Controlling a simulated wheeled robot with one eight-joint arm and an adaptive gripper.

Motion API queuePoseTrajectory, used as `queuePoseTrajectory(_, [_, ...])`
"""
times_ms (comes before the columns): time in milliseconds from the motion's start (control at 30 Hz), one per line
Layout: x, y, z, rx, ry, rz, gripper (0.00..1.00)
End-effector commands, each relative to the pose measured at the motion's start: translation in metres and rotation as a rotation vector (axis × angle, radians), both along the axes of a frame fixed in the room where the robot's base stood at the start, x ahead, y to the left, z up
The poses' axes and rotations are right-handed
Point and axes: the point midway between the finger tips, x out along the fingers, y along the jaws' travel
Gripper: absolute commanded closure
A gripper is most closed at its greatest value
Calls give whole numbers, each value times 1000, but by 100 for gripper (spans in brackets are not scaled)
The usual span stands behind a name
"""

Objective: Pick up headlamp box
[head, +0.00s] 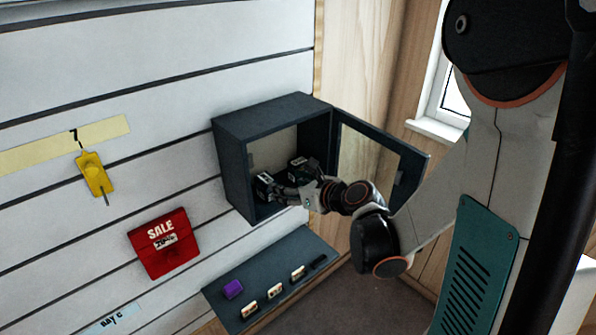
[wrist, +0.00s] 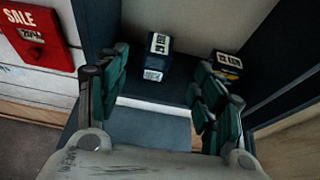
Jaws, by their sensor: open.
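Two small dark boxes with white labels stand inside an open dark wall cabinet (head: 232,168); the print is too small to tell which is the headlamp box. The left box (head: 264,184) appears in the wrist view (wrist: 157,62) ahead of my gripper, between the lines of its fingers. The right box (head: 298,166) stands beside it, partly behind the right finger in the wrist view (wrist: 228,64). My gripper (wrist: 162,72) is open and empty, reaching in at the cabinet's front; it also shows in the head view (head: 281,190). I cannot tell whether it touches a box.
The cabinet's glazed door (head: 378,160) stands open on the right, close to my arm. Below is a dark shelf (head: 270,275) with a purple item (head: 233,288) and several small pale items. A red SALE box (head: 165,243) and a yellow device (head: 94,174) are on the slatted wall.

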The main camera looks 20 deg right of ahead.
Motion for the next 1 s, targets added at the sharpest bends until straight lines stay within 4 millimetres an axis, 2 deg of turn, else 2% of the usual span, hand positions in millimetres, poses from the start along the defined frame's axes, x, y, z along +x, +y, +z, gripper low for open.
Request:
queuePoseTrajectory(133, [1,-3,-2,-76,-33,29,36])
queuePoseTrajectory(267, [4,-9,-6,-263,-111,96,36])
queuePoseTrajectory(600, [10,-31,-16,-916,-353,302,36])
queuePoseTrajectory(1000, [15,-58,-28,-1719,-564,513,36])
